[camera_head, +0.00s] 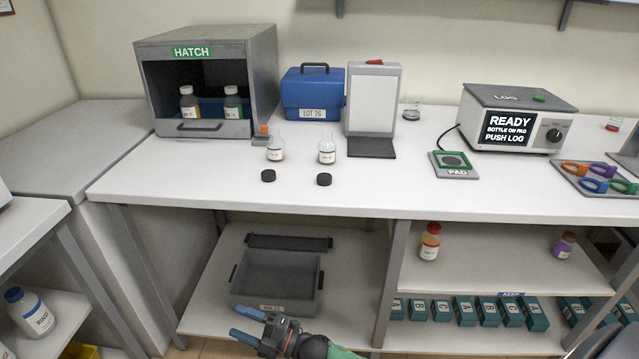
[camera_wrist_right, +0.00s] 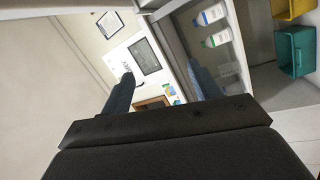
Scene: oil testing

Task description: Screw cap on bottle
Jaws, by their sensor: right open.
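Two clear bottles with white labels and no caps stand upright on the white bench in the head view, a left bottle (camera_head: 276,154) and a right bottle (camera_head: 327,156). A black cap (camera_head: 268,176) lies in front of the left bottle, and another black cap (camera_head: 324,180) lies in front of the right one. My right gripper (camera_head: 240,322) is open and empty, low in front of the bench, with its blue fingers pointing left. Its two fingers (camera_wrist_right: 163,92) stand apart in the right wrist view with nothing held. My left gripper is out of view.
The grey hatch box (camera_head: 262,72) holds two capped bottles. A blue case (camera_head: 300,88), a white board (camera_head: 373,95) and the log device (camera_head: 518,98) with its pad (camera_head: 455,172) stand on the bench (camera_head: 400,192). A grey bin (camera_head: 277,284) sits on the lower shelf.

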